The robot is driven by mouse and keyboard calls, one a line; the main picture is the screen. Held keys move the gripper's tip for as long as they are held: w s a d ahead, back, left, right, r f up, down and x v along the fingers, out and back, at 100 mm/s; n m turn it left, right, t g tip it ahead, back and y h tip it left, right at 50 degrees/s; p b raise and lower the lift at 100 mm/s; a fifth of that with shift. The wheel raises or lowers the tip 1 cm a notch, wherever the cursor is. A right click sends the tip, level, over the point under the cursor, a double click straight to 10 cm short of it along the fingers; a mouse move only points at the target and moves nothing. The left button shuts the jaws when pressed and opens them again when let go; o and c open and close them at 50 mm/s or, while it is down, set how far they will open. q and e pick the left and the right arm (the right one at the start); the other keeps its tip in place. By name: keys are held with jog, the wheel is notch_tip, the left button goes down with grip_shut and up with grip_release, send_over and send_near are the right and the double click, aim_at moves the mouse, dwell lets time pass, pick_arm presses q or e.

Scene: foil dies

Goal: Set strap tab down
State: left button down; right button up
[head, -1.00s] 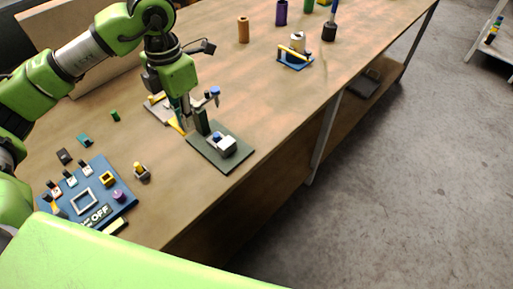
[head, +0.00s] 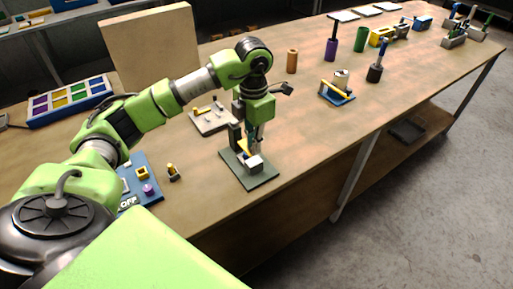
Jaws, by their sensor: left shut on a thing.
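My left gripper (head: 256,146) reaches down over a dark green plate (head: 262,181) near the front edge of the bench. The plate carries a dark upright post (head: 235,137) and a pale grey block (head: 255,162). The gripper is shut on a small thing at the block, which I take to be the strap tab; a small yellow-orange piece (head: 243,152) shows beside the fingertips. The fingers and block partly hide it, so I cannot tell whether it touches the block. My right gripper is not in view.
A pale board (head: 198,126) with pegs lies behind the plate. An orange cylinder (head: 292,61) and a blue stand (head: 338,97) stand farther back. Bench right of the plate is clear.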

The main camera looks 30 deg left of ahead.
aim_at(256, 161)
pick_arm(q)
jog(key=shift+w+a+f, duration=0.2)
jog(key=shift+w+f, duration=0.3)
jog(key=shift+f, duration=0.1)
jog(key=shift+w+a+f, duration=0.2)
jog(key=shift+w+f, duration=0.25)
jog(key=shift+f, duration=0.1)
notch_tip(256, 161, down, 3)
jog(key=shift+w+r+p, duration=0.1)
jog(key=shift+w+p, duration=0.05)
jog(key=shift+p, duration=1.05)
jog(key=shift+f, duration=0.35)
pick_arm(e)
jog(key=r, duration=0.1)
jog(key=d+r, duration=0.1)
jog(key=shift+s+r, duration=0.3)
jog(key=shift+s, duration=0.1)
pick_arm(q)
jog(key=shift+f, duration=0.1)
jog(key=shift+f, duration=0.15)
jog(key=c, duration=2.1)
grip_release()
jog(key=shift+c, duration=0.2)
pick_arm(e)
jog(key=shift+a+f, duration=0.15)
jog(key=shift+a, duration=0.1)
